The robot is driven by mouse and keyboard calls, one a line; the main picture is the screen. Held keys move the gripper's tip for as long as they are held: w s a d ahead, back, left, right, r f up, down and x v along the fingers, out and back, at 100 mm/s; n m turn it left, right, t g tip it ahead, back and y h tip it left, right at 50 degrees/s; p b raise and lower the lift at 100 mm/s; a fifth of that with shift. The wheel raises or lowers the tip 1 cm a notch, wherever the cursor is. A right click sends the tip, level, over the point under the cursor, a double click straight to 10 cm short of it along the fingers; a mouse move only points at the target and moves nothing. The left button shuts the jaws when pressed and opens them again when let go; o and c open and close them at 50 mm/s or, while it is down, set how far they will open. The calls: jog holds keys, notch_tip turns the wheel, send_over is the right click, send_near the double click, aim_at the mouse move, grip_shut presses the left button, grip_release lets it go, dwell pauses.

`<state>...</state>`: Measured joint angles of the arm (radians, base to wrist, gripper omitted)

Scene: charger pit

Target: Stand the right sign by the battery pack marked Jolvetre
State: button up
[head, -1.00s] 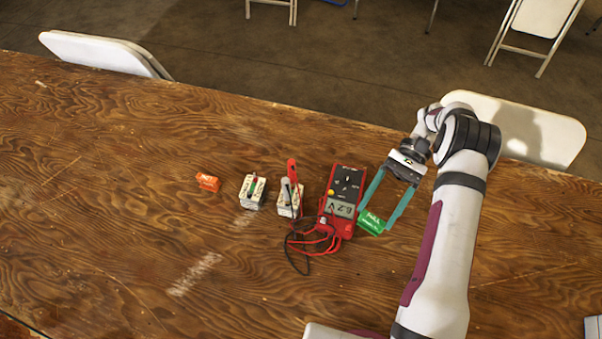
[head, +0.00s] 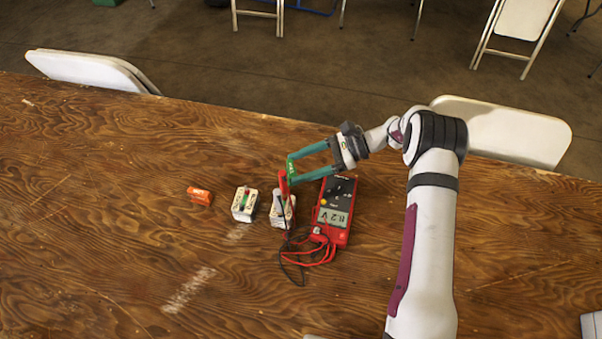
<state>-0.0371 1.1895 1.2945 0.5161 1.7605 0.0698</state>
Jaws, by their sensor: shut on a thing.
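My gripper (head: 292,170) is shut on a green sign (head: 291,168) and holds it in the air, beyond and just above the right-hand battery pack. An orange sign (head: 200,196) lies on the table at the left. Two small white battery packs, a left one (head: 244,206) and a right one (head: 282,214), stand between the orange sign and a red multimeter (head: 334,208). Its screen seems to read 11.2 V. A red probe (head: 284,186) stands on the right pack, overlapping the gripper in view. The pack markings are too small to read.
Red and black leads (head: 312,252) curl on the wooden table (head: 120,200) between the right pack and the multimeter. The table is open in front of the packs and to the left. Folding chairs (head: 95,70) stand past the far edge.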

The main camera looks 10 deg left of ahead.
jog(key=shift+f, duration=1.85)
jog(key=shift+f, duration=0.1)
jog(key=o, duration=1)
jog(key=shift+o, duration=0.2)
